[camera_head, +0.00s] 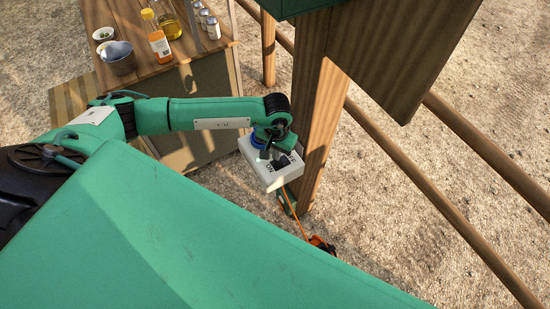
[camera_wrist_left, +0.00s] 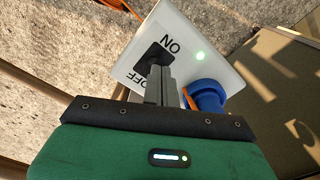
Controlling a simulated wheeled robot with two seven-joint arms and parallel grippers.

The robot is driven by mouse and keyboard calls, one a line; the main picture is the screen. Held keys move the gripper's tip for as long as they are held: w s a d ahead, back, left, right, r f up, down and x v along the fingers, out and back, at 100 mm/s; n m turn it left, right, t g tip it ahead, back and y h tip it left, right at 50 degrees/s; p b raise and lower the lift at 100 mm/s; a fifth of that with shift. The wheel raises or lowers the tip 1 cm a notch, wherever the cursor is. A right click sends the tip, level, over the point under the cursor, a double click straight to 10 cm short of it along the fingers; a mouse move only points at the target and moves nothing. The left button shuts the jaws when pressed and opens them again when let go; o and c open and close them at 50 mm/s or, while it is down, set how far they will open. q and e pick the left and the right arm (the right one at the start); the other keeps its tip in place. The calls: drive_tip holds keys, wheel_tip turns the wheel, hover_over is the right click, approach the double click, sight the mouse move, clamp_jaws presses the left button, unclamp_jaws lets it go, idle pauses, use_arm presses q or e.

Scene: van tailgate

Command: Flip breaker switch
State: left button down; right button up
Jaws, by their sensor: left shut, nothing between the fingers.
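A white breaker box (camera_head: 258,175) is on the side of a wooden post, marked ON and OFF. A blue plug (camera_wrist_left: 207,95) is at the box's edge. My left gripper (camera_head: 268,153) is shut and empty, right at the box face. Its fingertips (camera_wrist_left: 160,75) overlap the switch in the left wrist view; I cannot tell whether they touch it. They partly hide the switch. My right gripper is not in view.
The wooden post (camera_head: 318,130) stands just right of the box. An orange cable (camera_head: 295,215) runs down below it. A wooden counter (camera_head: 185,45) with bottles, jars and a grey pot (camera_head: 119,58) stands at the upper left. Wooden rails (camera_head: 440,200) cross the gravel at the right.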

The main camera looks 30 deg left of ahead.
use_arm(q)
wheel_tip(320, 180, up, 2)
drive_tip(key=shift+r+p, duration=0.25)
drive_tip(key=shift+p, duration=0.15)
drive_tip(key=shift+r+p, duration=0.65)
drive_tip(key=shift+r, duration=1.3)
drive_tip(key=shift+s+f, duration=0.1)
drive_tip(key=shift+s, duration=0.05)
